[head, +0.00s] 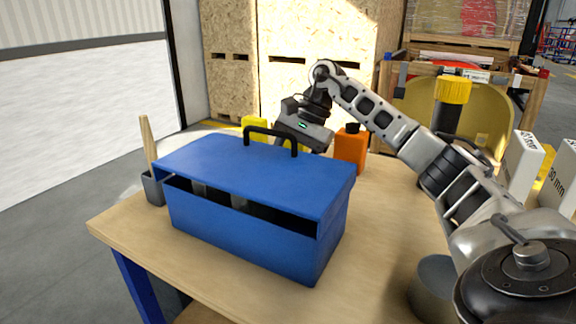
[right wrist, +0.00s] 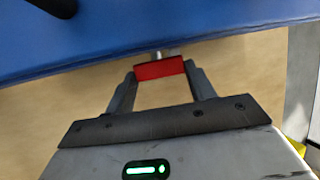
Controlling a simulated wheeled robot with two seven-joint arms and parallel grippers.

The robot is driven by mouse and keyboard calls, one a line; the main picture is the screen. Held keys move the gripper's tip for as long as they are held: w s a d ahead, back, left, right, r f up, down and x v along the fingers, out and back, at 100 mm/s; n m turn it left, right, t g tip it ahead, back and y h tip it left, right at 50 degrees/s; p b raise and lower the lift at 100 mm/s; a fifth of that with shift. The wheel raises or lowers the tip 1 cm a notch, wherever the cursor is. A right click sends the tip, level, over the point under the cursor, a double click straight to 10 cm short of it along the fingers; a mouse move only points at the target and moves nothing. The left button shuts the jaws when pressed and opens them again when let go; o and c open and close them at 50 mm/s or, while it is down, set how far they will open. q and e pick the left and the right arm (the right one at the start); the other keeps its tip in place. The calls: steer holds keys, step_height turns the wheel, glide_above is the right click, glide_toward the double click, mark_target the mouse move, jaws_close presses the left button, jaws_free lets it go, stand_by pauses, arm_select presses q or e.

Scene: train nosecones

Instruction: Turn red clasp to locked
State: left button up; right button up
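The blue toolbox (head: 245,235) stands on the wooden table, with a blue lid (head: 250,175) over it and a black handle (head: 270,137) on top. A dark gap shows below the lid on the near side. My right arm reaches over to the far side of the toolbox, where the box hides my fingertips in the head view. In the right wrist view the red clasp (right wrist: 160,69) sits at the edge of the blue toolbox (right wrist: 150,32). My right gripper (right wrist: 161,72) has one fingertip against each end of the clasp. My left gripper is not in view.
An orange bottle (head: 350,150) stands close to my right gripper behind the toolbox. A grey holder (head: 153,188) with a wooden handle stands at the left. White boxes (head: 520,165) and a yellow-topped black cylinder (head: 452,105) are at the right.

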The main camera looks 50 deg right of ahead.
steer(key=shift+r+p, duration=0.4)
steer(key=shift+p, duration=0.6)
steer(key=shift+w+r+g+p, duration=0.15)
steer(key=shift+g+p, duration=0.25)
steer(key=shift+p, duration=0.6)
steer(key=shift+g+p, duration=0.3)
steer(key=shift+p, duration=0.5)
steer(key=shift+w+a+g+h+p, duration=0.15)
steer(key=shift+g+h+p, duration=0.25)
steer(key=shift+p, duration=0.75)
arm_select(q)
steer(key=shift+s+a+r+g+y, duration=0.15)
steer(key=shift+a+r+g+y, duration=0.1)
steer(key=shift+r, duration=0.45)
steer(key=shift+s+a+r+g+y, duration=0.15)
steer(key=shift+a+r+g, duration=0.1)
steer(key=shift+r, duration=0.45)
arm_select(e)
steer(key=shift+f+m+g, duration=0.3)
steer(key=shift+f+g, duration=0.1)
steer(key=shift+f, duration=0.05)
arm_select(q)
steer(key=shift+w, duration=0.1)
arm_select(e)
steer(key=o, duration=1)
